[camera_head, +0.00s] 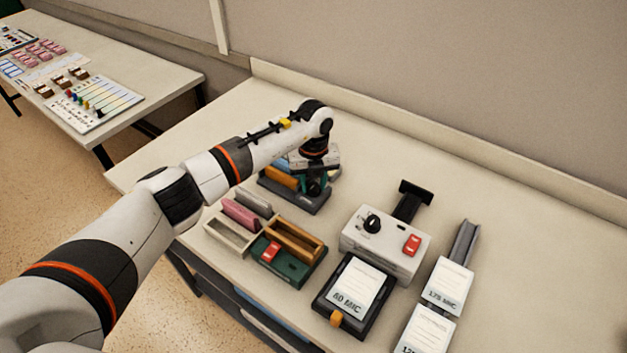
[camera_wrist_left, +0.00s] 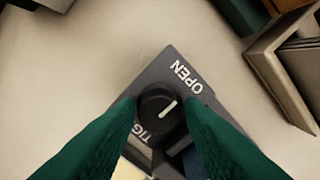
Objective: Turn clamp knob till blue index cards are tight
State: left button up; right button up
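The clamp (camera_head: 312,206) is a dark grey base on the table, under my left gripper (camera_head: 315,186). In the left wrist view its round black knob (camera_wrist_left: 153,101) has a white pointer line aimed up and right, near the word OPEN. A partly covered label beginning TIG lies below left. The two green fingertips of my left gripper (camera_wrist_left: 162,104) stand apart on either side of the knob; contact cannot be told. A dark blue patch (camera_wrist_left: 191,160), perhaps the index cards, shows partly behind the right finger. My right gripper is not in view.
A white device (camera_head: 385,250) with a black knob and red switch stands to the right. The table behind the clamp is clear.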

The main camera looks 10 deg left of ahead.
pick_arm(q)
jog(key=c, duration=0.6)
jog(key=shift+c, duration=0.2)
